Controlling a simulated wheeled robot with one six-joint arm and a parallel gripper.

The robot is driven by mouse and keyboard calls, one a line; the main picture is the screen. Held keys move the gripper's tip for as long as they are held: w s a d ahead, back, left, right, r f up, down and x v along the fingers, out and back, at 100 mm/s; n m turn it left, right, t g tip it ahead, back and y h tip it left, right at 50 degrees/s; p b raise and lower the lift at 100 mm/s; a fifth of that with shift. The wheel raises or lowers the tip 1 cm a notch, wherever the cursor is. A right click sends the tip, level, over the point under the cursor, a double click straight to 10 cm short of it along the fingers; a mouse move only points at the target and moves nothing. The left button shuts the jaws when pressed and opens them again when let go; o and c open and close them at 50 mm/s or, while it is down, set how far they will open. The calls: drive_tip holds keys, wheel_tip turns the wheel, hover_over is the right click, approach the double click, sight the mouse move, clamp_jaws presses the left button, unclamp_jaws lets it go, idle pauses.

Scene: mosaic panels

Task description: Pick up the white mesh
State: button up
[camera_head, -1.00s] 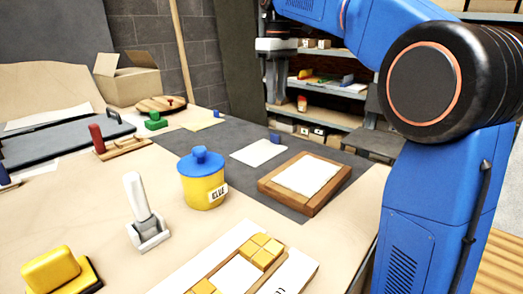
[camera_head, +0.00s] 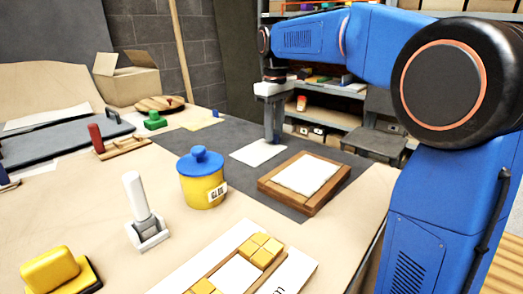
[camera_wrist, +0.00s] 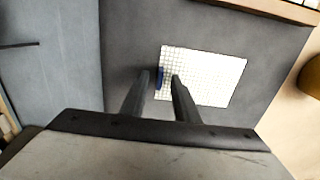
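The white mesh (camera_head: 257,153) is a flat sheet lying on the dark grey mat on the bench. In the wrist view the mesh (camera_wrist: 215,75) shows a fine grid, with a small blue tab (camera_wrist: 159,77) at its left edge. My gripper (camera_head: 273,139) points down at the far right edge of the mesh. In the wrist view my gripper (camera_wrist: 161,77) is open, with the blue tab showing in the gap between its fingertips. Contact with the tab cannot be told. In the head view my gripper hides the tab.
A wooden frame with a white panel (camera_head: 333,202) lies close to the mesh at the right. A yellow glue pot with a blue lid (camera_head: 203,188) stands in front. Shelving (camera_head: 335,113) is behind the bench.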

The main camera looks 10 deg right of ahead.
drive_tip(key=shift+f, duration=0.2)
clamp_jaws()
drive_tip(key=shift+r, duration=0.1)
